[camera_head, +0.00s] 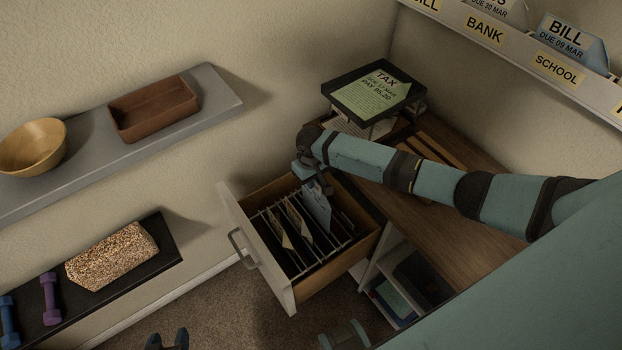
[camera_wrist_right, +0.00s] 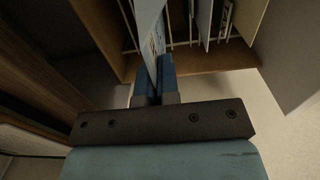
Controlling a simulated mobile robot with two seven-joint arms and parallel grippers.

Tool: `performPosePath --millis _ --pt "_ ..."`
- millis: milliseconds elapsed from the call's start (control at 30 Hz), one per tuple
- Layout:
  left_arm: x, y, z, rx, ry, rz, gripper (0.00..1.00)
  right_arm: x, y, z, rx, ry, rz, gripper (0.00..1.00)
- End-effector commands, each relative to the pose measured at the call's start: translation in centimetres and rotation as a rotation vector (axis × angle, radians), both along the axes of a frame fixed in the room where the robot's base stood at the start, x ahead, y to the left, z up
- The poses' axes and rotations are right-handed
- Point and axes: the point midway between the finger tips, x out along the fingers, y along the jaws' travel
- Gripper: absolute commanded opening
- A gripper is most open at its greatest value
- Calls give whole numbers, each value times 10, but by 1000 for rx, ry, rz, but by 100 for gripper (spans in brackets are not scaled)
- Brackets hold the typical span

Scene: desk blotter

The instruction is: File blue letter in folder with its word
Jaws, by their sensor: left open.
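The blue letter (camera_head: 316,205) stands upright at the open drawer (camera_head: 268,262), its lower part down among the wire dividers. My right gripper (camera_head: 311,181) is above the drawer and shut on the letter's upper edge. In the right wrist view the letter (camera_wrist_right: 151,38) is seen edge-on between the two fingers (camera_wrist_right: 153,85). Its print is too oblique to read. Several other papers or folders (camera_head: 297,222) hang in the drawer; their words cannot be read. My left gripper (camera_head: 168,341) is open and empty at the bottom edge, away from the drawer.
A black tray (camera_head: 340,84) on the desk (camera_head: 470,220) holds a green TAX letter (camera_head: 372,94). A wall rack (camera_head: 520,52) has BANK and SCHOOL labels and a blue BILL letter (camera_head: 570,42). Shelves at left hold a bowl (camera_head: 32,147), a wooden box (camera_head: 153,109) and dumbbells (camera_head: 49,298).

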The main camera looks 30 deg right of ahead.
Motion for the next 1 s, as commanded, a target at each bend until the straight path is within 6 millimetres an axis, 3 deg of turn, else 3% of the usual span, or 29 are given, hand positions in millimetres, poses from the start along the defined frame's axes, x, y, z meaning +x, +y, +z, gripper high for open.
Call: performPosePath --millis 1000 --pt "-1 1 7 3 4 -1 51 0 0 0 0 0 0 0"
